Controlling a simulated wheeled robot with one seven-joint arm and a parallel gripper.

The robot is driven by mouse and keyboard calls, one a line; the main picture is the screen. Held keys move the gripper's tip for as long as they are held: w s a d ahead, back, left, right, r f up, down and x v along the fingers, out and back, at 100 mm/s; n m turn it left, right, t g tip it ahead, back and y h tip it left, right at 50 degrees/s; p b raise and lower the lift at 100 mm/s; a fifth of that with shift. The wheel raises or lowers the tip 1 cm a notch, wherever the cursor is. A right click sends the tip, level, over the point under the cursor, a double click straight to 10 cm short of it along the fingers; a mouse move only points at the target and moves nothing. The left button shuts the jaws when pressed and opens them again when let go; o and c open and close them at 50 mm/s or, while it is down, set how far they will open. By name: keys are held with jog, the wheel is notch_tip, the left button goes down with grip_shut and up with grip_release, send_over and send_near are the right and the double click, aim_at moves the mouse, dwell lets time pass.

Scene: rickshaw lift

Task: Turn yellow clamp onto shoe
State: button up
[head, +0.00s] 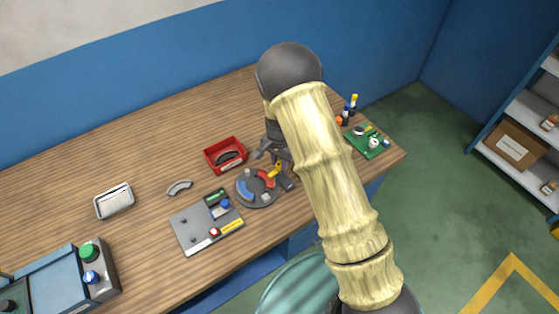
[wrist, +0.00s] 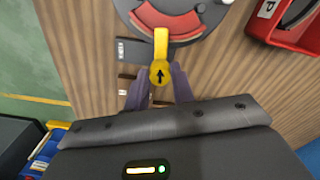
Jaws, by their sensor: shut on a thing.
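The yellow clamp (wrist: 161,48) has a round knob with a black arrow. Its arm points up the wrist view and its tip lies over the near edge of the red shoe (wrist: 183,26). The shoe is a curved piece on a round grey fixture (head: 259,201), which also carries a blue curved piece (head: 244,190). My gripper (wrist: 159,84) is shut on the clamp's knob, one finger on each side. In the head view the clamp (head: 275,171) shows at the fixture's right side, beside my gripper (head: 284,178). Exact contact between clamp and shoe is unclear.
A red tray (head: 211,157) holding a dark curved piece stands behind the fixture. A grey panel (head: 191,224) with buttons lies front left. A loose grey curved piece (head: 179,187) and a white tray (head: 114,202) lie farther left. A green board (head: 375,149) is at right.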

aim_at(280, 164)
jog(key=shift+w+r+m, duration=0.1)
jog(key=shift+m, duration=0.7)
jog(key=o, duration=1)
notch_tip(280, 164, up, 17)
jog(key=shift+r+b, duration=0.2)
jog(key=shift+b, duration=1.05)
